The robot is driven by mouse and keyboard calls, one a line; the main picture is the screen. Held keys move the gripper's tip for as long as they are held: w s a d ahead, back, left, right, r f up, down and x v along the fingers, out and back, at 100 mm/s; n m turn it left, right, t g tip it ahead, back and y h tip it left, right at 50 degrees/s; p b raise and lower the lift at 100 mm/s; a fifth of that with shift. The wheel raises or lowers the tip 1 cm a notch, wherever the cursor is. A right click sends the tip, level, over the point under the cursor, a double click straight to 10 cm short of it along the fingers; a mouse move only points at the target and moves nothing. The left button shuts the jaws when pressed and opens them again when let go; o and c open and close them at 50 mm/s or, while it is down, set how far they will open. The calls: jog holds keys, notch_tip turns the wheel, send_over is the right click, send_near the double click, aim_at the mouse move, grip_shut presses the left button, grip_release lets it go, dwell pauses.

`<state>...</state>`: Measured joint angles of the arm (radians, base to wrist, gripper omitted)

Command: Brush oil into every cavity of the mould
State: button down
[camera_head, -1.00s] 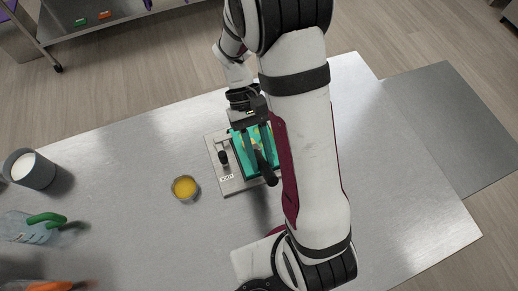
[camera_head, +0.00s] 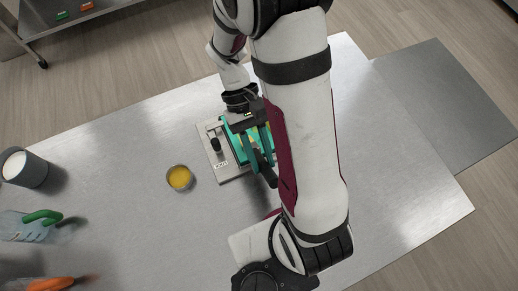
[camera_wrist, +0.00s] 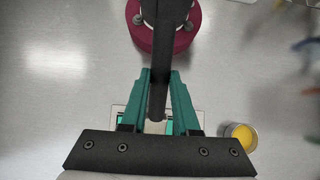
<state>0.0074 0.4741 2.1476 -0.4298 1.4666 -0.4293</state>
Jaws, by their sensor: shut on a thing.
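My gripper (camera_head: 262,160) is shut on the brush (camera_head: 268,176), whose dark handle sticks out between the teal fingers. In the wrist view the brush handle (camera_wrist: 160,65) runs down between the fingers (camera_wrist: 160,110); its bristles are mostly hidden. The mould (camera_wrist: 121,118) is teal and lies under the gripper in a pale grey fixture (camera_head: 225,173). My gripper and arm cover most of the mould, so its cavities and any bristle contact cannot be made out. A small round cup of yellow oil (camera_head: 179,178) stands left of the fixture, and also shows in the wrist view (camera_wrist: 239,135).
A black-handled clamp (camera_head: 216,144) sits on the fixture's left side. At the far left stand a grey beaker of white liquid (camera_head: 24,168), a clear bottle with a green handle (camera_head: 38,220) and an orange-handled item (camera_head: 58,284). The metal table (camera_head: 125,135) is clear between.

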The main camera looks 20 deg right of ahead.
aim_at(267, 170)
jog(key=shift+s, duration=2)
jog(key=shift+r, duration=3.55)
jog(key=c, duration=1.4)
grip_release()
grip_shut()
